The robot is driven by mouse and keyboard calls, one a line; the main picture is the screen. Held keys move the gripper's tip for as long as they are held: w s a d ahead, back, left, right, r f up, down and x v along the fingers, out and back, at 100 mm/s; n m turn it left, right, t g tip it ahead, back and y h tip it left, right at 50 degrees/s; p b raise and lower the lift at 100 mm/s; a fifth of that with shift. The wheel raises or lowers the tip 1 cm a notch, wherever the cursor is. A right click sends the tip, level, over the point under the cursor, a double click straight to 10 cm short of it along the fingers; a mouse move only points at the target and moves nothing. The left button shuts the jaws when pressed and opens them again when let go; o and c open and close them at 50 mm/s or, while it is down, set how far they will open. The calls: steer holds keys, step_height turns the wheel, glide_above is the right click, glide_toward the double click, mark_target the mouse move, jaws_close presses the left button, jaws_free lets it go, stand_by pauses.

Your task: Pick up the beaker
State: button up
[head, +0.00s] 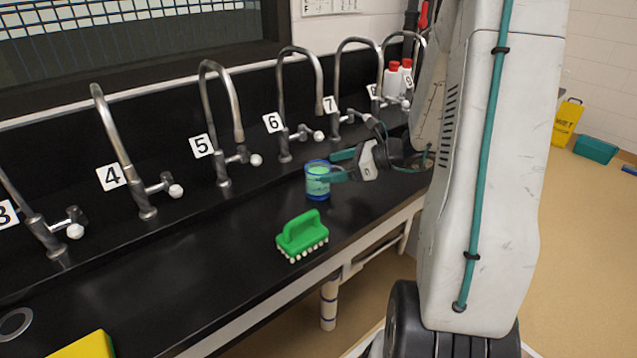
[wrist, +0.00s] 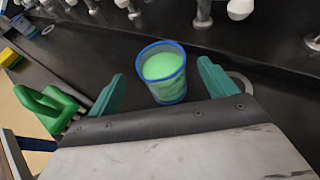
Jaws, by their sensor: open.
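The beaker (head: 318,186) is clear with a blue rim and holds green contents. It stands upright on the black bench, in front of the tap labelled 6. It also shows in the wrist view (wrist: 167,90), a little beyond and between my fingertips. My gripper (head: 338,165) reaches in from the right with its teal fingers at the beaker. In the wrist view my gripper (wrist: 158,85) is open, one finger on each side of the beaker, with visible gaps to both. I cannot tell how deep the beaker sits between the fingers.
A green scrubbing brush (head: 302,236) lies on the bench nearer the front edge. A yellow object (head: 85,346) is at the lower left. Numbered taps (head: 220,120) line the back. Bottles with red caps (head: 394,78) stand at the far end.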

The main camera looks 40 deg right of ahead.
mark_target(307, 169)
steer(key=x, duration=0.7)
steer(key=shift+w+d+r, duration=0.1)
steer(key=c, duration=1.3)
steer(key=shift+r, duration=0.25)
